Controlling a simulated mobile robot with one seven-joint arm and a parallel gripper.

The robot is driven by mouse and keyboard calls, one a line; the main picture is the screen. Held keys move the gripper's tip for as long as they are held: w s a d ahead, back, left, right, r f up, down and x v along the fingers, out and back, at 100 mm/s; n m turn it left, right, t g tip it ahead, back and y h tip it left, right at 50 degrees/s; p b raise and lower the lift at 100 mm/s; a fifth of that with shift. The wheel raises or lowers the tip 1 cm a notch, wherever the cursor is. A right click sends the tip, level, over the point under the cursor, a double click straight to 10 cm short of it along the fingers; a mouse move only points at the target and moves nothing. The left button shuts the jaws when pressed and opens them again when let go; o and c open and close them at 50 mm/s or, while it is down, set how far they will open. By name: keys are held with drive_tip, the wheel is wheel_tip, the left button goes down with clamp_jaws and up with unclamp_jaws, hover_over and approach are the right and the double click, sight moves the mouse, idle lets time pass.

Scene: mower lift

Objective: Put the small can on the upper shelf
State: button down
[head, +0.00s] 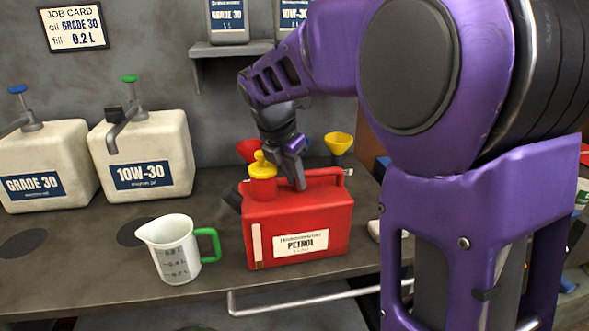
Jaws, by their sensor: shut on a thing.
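A red can (300,222) labelled PETROL, with a yellow-capped spout (263,168), is upright at the front of the workbench. My gripper (294,172) comes down from above and is shut on the can's top handle. My fingers partly hide the handle. I cannot tell whether the can's base touches the bench. The grey wall shelf (222,49) is above and behind the can, partly hidden by my arm.
Bottles marked GRADE 30 (229,22) and 10W-30 (291,15) stand on the shelf. A white measuring jug (175,250) is left of the can. Two large pump containers (40,158) (155,150) stand further back left. Red (248,149) and yellow (338,141) funnels are behind the can.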

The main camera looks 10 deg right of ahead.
drive_tip(key=shift+r, duration=0.1)
drive_tip(key=c, duration=1.1)
unclamp_jaws()
drive_tip(key=o, duration=0.3)
drive_tip(key=shift+o, duration=0.2)
